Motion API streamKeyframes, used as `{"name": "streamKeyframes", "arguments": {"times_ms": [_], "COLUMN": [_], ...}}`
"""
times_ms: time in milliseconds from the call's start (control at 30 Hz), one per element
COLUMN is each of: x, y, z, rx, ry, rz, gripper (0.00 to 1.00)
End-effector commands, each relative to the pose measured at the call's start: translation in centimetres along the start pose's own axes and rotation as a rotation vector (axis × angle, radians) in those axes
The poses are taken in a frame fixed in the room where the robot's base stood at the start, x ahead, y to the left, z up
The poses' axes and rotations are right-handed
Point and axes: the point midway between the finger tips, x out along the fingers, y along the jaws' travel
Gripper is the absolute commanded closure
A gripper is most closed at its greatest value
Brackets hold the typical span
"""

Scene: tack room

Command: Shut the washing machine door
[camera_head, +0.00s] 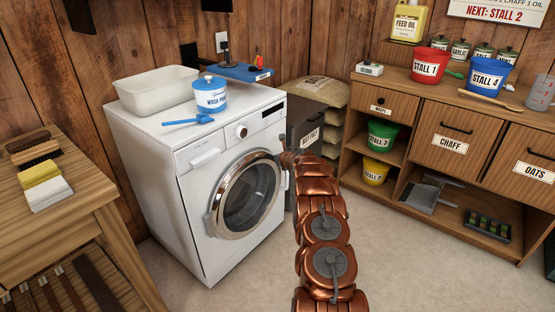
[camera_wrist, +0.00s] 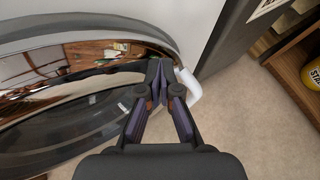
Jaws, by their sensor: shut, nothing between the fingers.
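The white washing machine (camera_head: 190,165) stands left of centre in the head view. Its round door (camera_head: 247,193), with a chrome ring and dark glass, lies close to the front panel; I cannot tell whether a narrow gap remains. The door's rim also fills the left of the wrist view (camera_wrist: 85,40). My gripper (camera_wrist: 162,75) is shut and empty, with its fingertips at the door's rim beside a white curved handle (camera_wrist: 190,88). Whether they touch the rim is unclear. In the head view my arm reaches the door's right side, and the fingers are mostly hidden.
A white basin (camera_head: 155,92), a blue-lidded tub (camera_head: 210,95) and a blue scoop (camera_head: 188,120) sit on the machine. A dark feed bin (camera_head: 305,135) stands close to its right. A wooden bench (camera_head: 75,195) is at left, a cabinet (camera_head: 450,140) at right. The floor in front is clear.

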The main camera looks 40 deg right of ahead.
Motion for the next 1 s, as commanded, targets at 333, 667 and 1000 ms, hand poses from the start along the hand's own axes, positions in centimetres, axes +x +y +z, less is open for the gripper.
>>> {"name": "streamKeyframes", "arguments": {"times_ms": [333, 667, 1000], "x": [0.2, -0.1, -1.4], "y": [0.7, 0.1, -1.5], "z": [0.1, -0.4, -1.4], "rx": [-0.004, -0.002, 0.002], "ry": [-0.001, -0.002, -0.002], "rz": [0.013, 0.011, 0.002], "gripper": [1.00, 1.00, 1.00]}}
